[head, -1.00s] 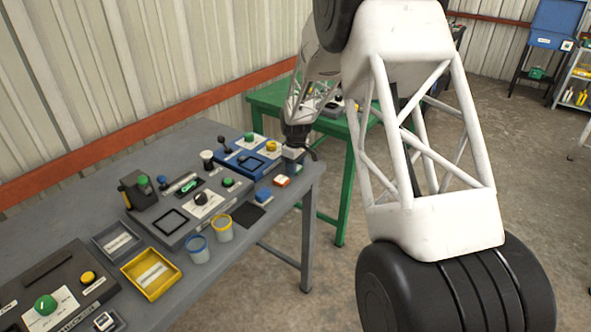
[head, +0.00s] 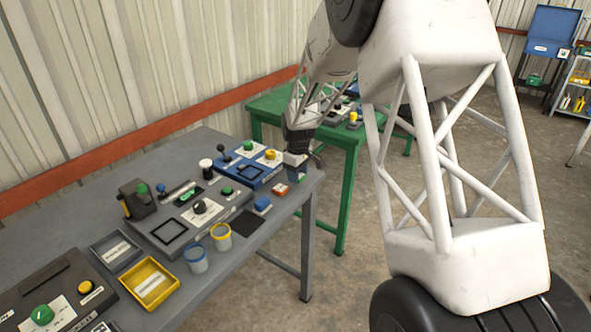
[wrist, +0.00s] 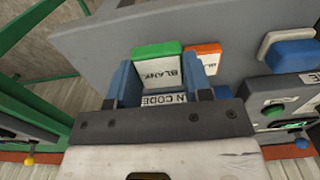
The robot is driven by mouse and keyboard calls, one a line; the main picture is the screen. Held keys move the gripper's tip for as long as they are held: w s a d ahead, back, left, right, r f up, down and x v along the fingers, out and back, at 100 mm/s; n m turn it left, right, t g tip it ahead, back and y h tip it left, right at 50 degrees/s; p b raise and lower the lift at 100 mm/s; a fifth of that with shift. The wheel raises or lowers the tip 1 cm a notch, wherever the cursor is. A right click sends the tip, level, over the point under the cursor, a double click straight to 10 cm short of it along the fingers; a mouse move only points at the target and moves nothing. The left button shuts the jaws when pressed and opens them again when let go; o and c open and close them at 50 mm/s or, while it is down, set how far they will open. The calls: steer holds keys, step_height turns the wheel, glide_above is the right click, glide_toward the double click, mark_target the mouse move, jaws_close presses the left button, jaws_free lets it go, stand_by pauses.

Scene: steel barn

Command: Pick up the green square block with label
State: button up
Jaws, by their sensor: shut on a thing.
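The green block (wrist: 158,64) has a white face with the printed label "BLANK". In the wrist view it sits between the two blue fingers of my gripper (wrist: 160,82), which is shut on it. In the head view my gripper (head: 297,162) is at the right end of the grey table, and I cannot make out the green block there. Whether the block touches the table is unclear.
An orange-and-white block (wrist: 205,60) lies close to the right finger, also visible in the head view (head: 281,189). A blue block (head: 262,204) is nearby. Control panels (head: 190,215), a yellow tray (head: 150,300) and cups fill the grey table (head: 65,210). A green table (head: 340,140) stands behind.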

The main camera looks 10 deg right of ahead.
steer(key=s+r, duration=0.1)
steer(key=s, duration=1)
steer(key=shift+d, duration=0.15)
